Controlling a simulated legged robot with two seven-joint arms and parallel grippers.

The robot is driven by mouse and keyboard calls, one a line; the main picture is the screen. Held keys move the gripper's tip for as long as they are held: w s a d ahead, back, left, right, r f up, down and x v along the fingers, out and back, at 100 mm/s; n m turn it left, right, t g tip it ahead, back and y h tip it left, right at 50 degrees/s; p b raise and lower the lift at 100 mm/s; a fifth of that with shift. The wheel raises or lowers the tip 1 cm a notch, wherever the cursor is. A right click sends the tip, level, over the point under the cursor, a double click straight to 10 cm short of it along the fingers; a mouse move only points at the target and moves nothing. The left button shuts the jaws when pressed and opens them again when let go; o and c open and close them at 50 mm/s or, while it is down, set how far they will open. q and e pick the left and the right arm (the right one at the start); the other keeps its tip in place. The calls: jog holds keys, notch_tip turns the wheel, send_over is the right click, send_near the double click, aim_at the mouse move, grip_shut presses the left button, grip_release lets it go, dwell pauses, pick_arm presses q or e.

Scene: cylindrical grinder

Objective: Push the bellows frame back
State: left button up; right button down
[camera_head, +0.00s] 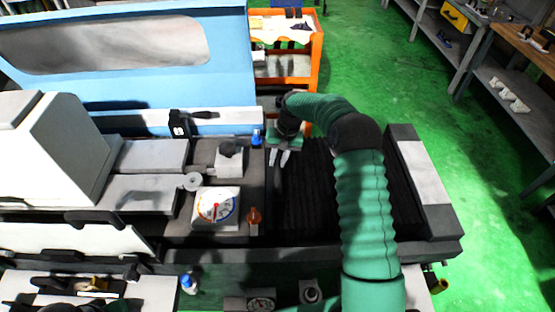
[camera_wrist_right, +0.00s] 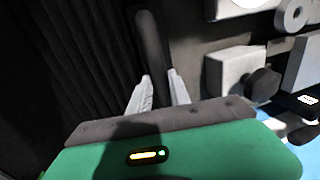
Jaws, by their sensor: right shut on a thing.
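The black pleated bellows (camera_head: 308,195) lies on the machine bed, between the table with the gauge and a block with a pale top at the right end. Its dark folds also fill the left of the right wrist view (camera_wrist_right: 50,60). My right gripper (camera_head: 278,160) is at the bellows' left edge, towards the back, with its fingers pointing down. In the right wrist view, my right gripper's pale fingers (camera_wrist_right: 158,92) stand on either side of a dark upright bar (camera_wrist_right: 150,45) at the bellows' edge and are shut on it.
A blue cover (camera_head: 130,55) rises behind. An orange cart (camera_head: 288,62) stands beyond.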

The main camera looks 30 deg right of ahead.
jog(key=shift+w+d+r, duration=0.1)
jog(key=shift+d+r, duration=0.05)
dwell(0.8)
jog(key=s+d, duration=0.5)
jog(key=d, duration=0.4)
jog(key=s+d+p, duration=0.1)
jog(key=s+d, duration=0.5)
jog(key=d, duration=0.3)
jog(key=c, duration=1.5)
grip_release()
jog(key=shift+o, duration=1.3)
jog(key=shift+w+f, duration=0.1)
jog(key=shift+f, duration=0.1)
jog(key=shift+r, duration=0.1)
